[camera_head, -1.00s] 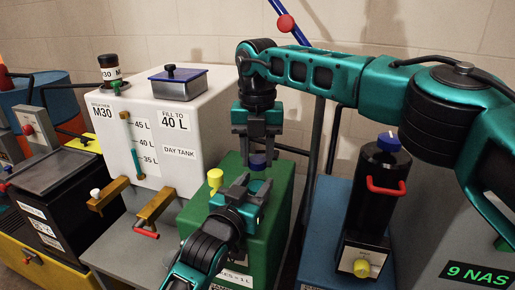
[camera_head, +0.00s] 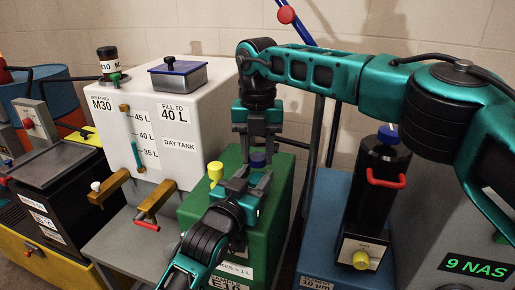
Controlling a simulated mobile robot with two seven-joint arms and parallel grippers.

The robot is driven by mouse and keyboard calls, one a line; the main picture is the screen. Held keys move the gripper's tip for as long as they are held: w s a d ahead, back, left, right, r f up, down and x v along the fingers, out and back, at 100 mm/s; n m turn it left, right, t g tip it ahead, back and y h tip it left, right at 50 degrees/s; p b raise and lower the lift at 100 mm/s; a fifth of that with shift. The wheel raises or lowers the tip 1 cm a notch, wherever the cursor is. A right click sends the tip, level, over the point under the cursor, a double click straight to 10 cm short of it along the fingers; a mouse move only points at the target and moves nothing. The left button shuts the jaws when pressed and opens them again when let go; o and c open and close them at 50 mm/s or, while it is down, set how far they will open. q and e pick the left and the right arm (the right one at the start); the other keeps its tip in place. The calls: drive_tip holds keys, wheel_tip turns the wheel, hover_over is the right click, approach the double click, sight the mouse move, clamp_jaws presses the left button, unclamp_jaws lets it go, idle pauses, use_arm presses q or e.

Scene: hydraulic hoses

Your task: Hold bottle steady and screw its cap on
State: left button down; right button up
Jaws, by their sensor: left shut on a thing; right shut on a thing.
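The dark blue cap (camera_head: 258,159) shows above the green cabinet, between the downward-pointing fingers of my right gripper (camera_head: 257,152), which is shut on it. My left gripper (camera_head: 248,183) is right below, shut, reaching up from the bottom of the view. The bottle is hidden by the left gripper's fingers, so I cannot make out its body or neck. I cannot tell whether the cap touches the bottle. The two grippers are very close, one above the other.
The green cabinet (camera_head: 272,208) stands behind my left gripper, with a yellow knob (camera_head: 215,172) beside it. The white day tank (camera_head: 195,140) with brass taps is on the left. A black filter housing (camera_head: 375,195) with a red handle stands on the right.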

drive_tip(key=shift+f, duration=0.25)
drive_tip(key=m, duration=0.9)
drive_tip(key=shift+m, duration=0.4)
drive_tip(key=m, duration=0.3)
drive_tip(key=shift+w+a+m, duration=0.1)
drive_tip(key=shift+m, duration=0.3)
drive_tip(key=m, duration=1)
drive_tip(key=shift+a+f, duration=0.1)
drive_tip(key=shift+a, duration=0.15)
drive_tip(key=shift+d+m, duration=0.2)
drive_tip(key=shift+m, duration=0.9)
